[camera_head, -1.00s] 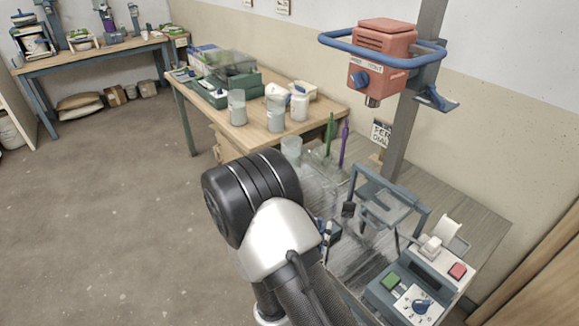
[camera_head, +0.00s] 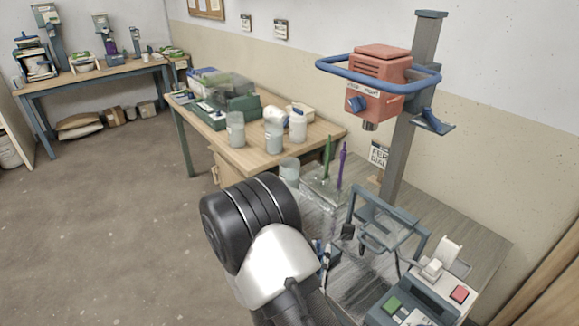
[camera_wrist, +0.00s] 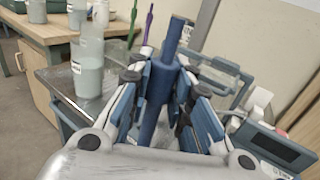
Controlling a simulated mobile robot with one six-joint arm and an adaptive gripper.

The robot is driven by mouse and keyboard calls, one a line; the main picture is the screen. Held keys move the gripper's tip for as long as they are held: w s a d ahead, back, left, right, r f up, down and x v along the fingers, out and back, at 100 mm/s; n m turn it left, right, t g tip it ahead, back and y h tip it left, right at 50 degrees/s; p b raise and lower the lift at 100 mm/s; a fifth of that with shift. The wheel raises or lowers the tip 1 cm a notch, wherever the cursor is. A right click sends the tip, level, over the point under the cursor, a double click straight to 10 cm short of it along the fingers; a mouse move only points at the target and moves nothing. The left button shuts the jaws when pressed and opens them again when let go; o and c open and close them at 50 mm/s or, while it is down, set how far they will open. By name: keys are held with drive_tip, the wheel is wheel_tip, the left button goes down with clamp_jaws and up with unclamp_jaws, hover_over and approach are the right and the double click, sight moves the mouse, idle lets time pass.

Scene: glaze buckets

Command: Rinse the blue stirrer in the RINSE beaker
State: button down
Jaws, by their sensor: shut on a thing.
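In the wrist view my gripper (camera_wrist: 158,88) is shut on the blue stirrer (camera_wrist: 174,40), whose thick blue shaft stands between the fingers, slightly tilted. The stirrer's lower end is hidden behind the gripper body. A clear beaker (camera_wrist: 88,72) with grey-white contents and a small label stands to the left of the fingers, apart from them; I cannot read the label. In the head view a beaker (camera_head: 289,171) stands at the bench's far left corner, just beyond my wrist. My wrist hides most of the gripper there.
A green stirrer (camera_head: 327,158) and a purple stirrer (camera_head: 341,165) stand upright in a clear holder. The red mixer head (camera_head: 380,80) hangs on its column at right, above a blue-grey frame (camera_head: 390,222). A control box (camera_head: 425,295) is at front right. Several jars stand on the wooden table (camera_head: 258,150).

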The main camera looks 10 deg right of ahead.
sight(319, 241)
drive_tip(key=shift+r+p, duration=3.45)
drive_tip(key=shift+r, duration=0.95)
drive_tip(key=shift+f, duration=0.1)
